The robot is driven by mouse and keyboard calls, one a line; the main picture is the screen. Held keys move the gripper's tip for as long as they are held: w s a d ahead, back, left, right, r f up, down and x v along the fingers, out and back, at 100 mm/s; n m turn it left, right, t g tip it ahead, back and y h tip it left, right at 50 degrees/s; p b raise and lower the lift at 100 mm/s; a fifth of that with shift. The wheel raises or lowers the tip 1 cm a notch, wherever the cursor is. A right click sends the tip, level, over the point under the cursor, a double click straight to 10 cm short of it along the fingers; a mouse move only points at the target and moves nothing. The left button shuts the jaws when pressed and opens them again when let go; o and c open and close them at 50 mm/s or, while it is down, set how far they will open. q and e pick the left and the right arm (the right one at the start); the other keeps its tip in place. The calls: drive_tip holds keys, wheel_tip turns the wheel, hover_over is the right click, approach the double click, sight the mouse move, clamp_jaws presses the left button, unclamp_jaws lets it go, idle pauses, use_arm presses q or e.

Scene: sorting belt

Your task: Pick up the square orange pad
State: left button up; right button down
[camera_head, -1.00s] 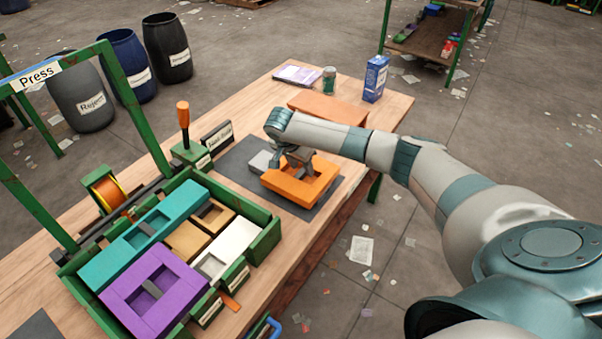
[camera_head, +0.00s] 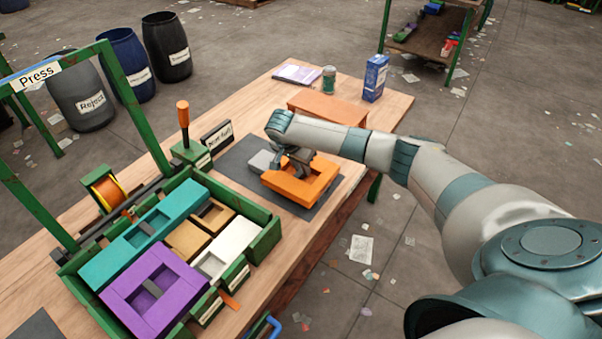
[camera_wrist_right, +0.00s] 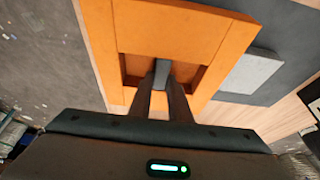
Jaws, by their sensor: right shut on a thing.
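The square orange pad (camera_head: 312,186) lies on the dark grey mat (camera_head: 238,163) on the wooden table. It is a thick square with a recess in its middle and a grey bar across the recess. My right gripper (camera_head: 299,168) reaches down into the recess. In the right wrist view the pad (camera_wrist_right: 170,38) fills the upper middle, and my right gripper (camera_wrist_right: 164,85) is shut on the grey bar (camera_wrist_right: 161,72) of the pad. Whether the pad is clear of the mat cannot be told. My left gripper is not in view.
A light grey block (camera_head: 262,161) lies beside the pad. A green tray (camera_head: 264,241) with teal, tan, white and purple pieces stands at the front left.

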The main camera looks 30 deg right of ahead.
sight(301, 170)
drive_tip(key=shift+r, duration=0.1)
